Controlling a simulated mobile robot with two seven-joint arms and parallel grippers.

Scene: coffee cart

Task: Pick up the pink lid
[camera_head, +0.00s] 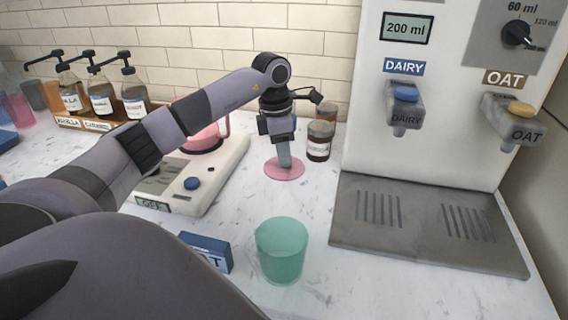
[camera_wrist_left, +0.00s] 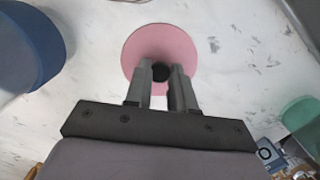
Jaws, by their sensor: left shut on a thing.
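The pink lid (camera_head: 284,168) is a flat round disc on the white marble counter, between the scale and the milk dispenser. My left gripper (camera_head: 284,160) points down over its middle. In the left wrist view the pink lid (camera_wrist_left: 160,50) lies under my left gripper (camera_wrist_left: 161,72), whose fingers are closed around the small dark knob (camera_wrist_left: 161,71) at its centre. The lid looks flat on or just above the counter; I cannot tell which. My right gripper is not in view.
A green cup (camera_head: 282,250) and a blue labelled box (camera_head: 206,252) stand in front. The scale (camera_head: 205,180) with a pink pitcher (camera_head: 205,137) is left of the lid. Small jars (camera_head: 319,141) stand just behind it. The dispenser's drip tray (camera_head: 430,225) is at the right.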

